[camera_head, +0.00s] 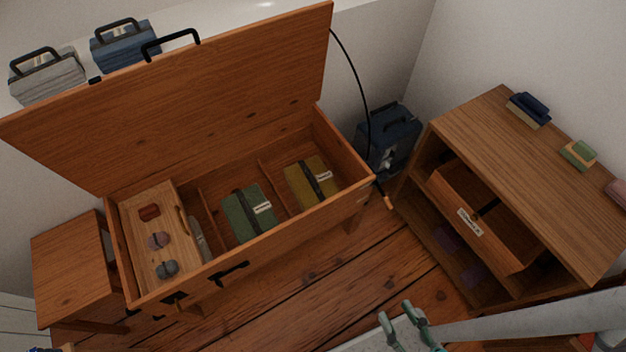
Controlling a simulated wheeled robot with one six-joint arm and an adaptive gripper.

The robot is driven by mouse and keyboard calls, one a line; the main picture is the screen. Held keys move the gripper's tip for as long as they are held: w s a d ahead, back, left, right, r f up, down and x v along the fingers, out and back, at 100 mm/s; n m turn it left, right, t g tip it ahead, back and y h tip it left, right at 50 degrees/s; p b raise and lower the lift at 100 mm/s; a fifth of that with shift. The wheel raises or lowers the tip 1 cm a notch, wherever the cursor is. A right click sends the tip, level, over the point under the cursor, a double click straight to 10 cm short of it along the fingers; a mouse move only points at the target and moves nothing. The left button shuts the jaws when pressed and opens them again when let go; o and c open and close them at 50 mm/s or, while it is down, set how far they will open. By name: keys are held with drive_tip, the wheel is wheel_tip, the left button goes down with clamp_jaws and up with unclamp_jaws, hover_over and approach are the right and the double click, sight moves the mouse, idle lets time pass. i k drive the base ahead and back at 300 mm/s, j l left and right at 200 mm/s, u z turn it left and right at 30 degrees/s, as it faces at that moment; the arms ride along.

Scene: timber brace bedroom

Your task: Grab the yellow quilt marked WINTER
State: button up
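A folded yellow-olive quilt (299,186) lies in the right compartment of the open wooden chest (255,250). It has a dark band and a small white label, too small to read. A folded green quilt (237,216) with a similar band and label lies in the middle compartment. My gripper (396,312), with teal fingers, is at the bottom of the view, in front of and below the chest, well apart from both quilts. Its two fingers are spread with nothing visible between them.
The chest lid (190,100) stands raised behind. A tray (150,262) with small items covers the chest's left part. A shelf unit (530,150) with a pulled-out drawer (480,215) stands right. A small side table (70,270) stands left. Floor (340,275) in front is clear.

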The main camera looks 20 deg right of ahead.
sight(309, 181)
drive_tip(key=i+u, duration=0.2)
drive_tip(key=i, duration=0.95)
